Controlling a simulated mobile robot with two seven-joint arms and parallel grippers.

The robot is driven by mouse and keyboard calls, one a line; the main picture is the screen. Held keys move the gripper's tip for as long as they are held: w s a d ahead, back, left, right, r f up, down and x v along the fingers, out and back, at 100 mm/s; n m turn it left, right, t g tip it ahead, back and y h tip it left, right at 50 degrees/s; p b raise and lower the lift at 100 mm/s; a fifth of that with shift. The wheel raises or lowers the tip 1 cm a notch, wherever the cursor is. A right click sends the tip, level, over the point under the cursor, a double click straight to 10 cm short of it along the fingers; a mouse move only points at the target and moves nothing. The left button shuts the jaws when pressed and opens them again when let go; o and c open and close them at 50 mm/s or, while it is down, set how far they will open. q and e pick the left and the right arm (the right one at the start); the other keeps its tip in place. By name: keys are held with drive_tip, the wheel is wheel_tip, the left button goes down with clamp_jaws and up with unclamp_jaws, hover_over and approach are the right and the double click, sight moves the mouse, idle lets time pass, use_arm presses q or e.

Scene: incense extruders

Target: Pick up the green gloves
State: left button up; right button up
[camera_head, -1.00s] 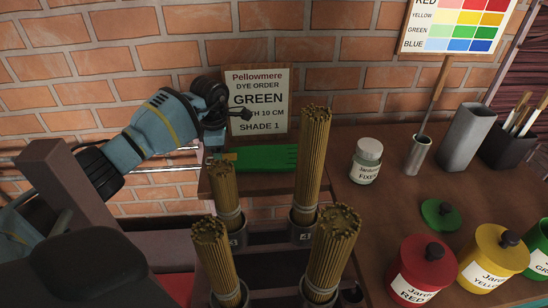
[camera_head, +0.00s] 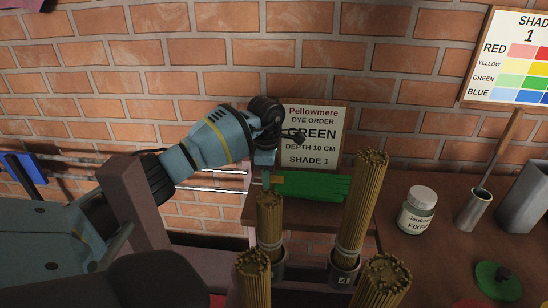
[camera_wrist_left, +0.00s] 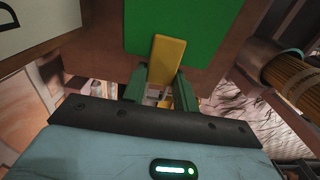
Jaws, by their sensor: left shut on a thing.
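The green gloves (camera_head: 318,188) lie flat on the wooden shelf in front of the order sign, with a small yellow tab at their left end. In the left wrist view the green gloves (camera_wrist_left: 185,25) fill the top middle, and the yellow tab (camera_wrist_left: 166,60) reaches down between my fingers. My left gripper (camera_head: 267,178) is at the gloves' left end, shut on the yellow tab; its two fingers show in the left wrist view (camera_wrist_left: 160,88). The fingertips are partly hidden in the head view. My right gripper is not in view.
Several upright incense bundles (camera_head: 361,205) stand in metal holders just in front of the gloves. The order sign (camera_head: 315,137) stands behind, against the brick wall. A fixer jar (camera_head: 417,212), a metal cup (camera_head: 473,210) and a green lid (camera_head: 497,280) are to the right.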

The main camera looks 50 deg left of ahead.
use_arm(q)
wheel_tip(320, 180, up, 8)
drive_tip(key=shift+f+p, duration=0.25)
drive_tip(key=shift+p, duration=0.05)
